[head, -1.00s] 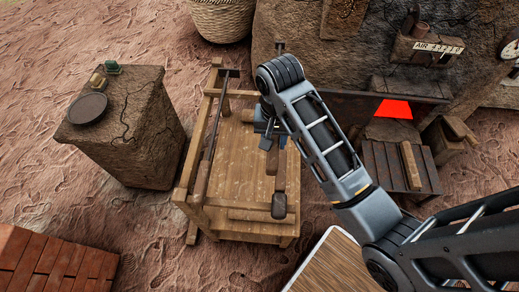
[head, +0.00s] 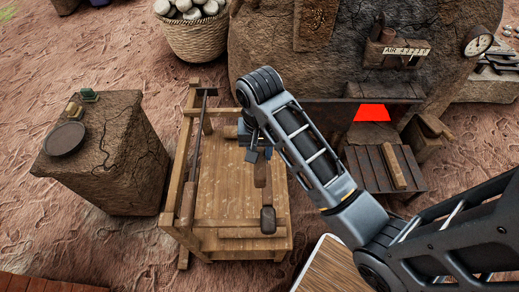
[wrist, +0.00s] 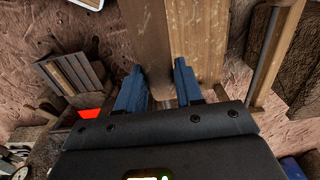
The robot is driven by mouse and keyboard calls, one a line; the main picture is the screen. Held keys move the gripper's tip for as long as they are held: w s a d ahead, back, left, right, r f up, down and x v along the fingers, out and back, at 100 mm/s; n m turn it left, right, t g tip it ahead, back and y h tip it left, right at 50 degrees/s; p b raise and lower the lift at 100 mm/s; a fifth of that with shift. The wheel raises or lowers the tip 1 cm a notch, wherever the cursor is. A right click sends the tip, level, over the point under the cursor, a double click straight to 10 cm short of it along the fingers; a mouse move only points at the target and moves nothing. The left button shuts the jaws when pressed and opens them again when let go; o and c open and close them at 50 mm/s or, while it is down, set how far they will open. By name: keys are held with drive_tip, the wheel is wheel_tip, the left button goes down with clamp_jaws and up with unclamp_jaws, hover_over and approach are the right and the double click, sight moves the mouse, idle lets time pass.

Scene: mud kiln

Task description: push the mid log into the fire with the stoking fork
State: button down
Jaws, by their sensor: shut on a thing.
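In the wrist view, my blue fingers (wrist: 158,88) close around the thick brown handle (wrist: 143,35). A pale log (head: 393,166) lies on the dark slatted stand (head: 367,172) before the kiln. The glowing red fire opening (head: 372,108) is behind that stand, and the red glow also shows in the wrist view.
The rack table (head: 235,180) has a raised left rail, where another long tool (head: 188,200) leans. A mud pedestal (head: 125,160) with a dark plate stands left. A basket (head: 193,38) is behind. My arm spans between the rack and stand. A wooden block (head: 425,133) stands right of the opening.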

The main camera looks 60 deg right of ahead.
drive_tip(key=shift+r, duration=0.1)
wheel_tip(320, 180, up, 3)
drive_tip(key=p, duration=0.3)
drive_tip(key=shift+r+p, duration=0.75)
drive_tip(key=shift+r, duration=0.2)
